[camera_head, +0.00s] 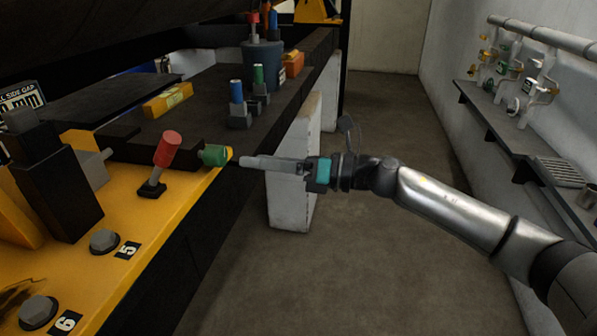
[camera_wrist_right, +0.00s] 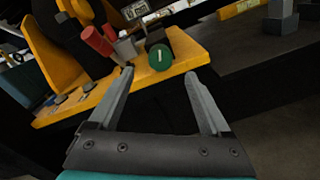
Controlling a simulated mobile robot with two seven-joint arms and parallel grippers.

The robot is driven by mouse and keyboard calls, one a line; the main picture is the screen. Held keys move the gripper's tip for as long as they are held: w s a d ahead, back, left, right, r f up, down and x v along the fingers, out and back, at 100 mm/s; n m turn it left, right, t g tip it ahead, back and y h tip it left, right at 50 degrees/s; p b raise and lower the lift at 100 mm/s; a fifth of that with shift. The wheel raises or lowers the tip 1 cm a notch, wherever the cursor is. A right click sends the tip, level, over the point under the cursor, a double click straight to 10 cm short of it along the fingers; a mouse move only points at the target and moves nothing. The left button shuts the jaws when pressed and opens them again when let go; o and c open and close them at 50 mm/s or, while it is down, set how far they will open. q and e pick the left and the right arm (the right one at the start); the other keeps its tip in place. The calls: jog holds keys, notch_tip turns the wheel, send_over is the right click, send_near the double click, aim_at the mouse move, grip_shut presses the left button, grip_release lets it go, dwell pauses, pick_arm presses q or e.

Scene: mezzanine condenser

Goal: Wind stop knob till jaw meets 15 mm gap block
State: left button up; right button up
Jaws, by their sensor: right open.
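A green round knob (camera_head: 214,155) sits at the edge of the yellow bench, and its round face with a white mark shows in the right wrist view (camera_wrist_right: 160,56). My right gripper (camera_head: 243,161) is just right of the knob, level with it. In the wrist view its two fingers (camera_wrist_right: 159,73) are apart with nothing held, and the knob shows between and beyond the tips. A dark upright block (camera_head: 60,190) with a grey rod stands on the bench; I cannot tell whether it is the jaw. I cannot single out the 15 mm gap block. My left gripper is out of view.
A red-topped lever (camera_head: 166,150) stands close left of the knob. Grey bolts (camera_head: 104,241) marked 5 and 6 are nearer. A yellow block (camera_head: 168,99) and blue and green posts stand behind. The concrete floor (camera_head: 330,260) on the right is clear.

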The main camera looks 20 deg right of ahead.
jog(key=b+v, duration=0.2)
jog(key=v, duration=0.4)
jog(key=shift+s+d, duration=0.25)
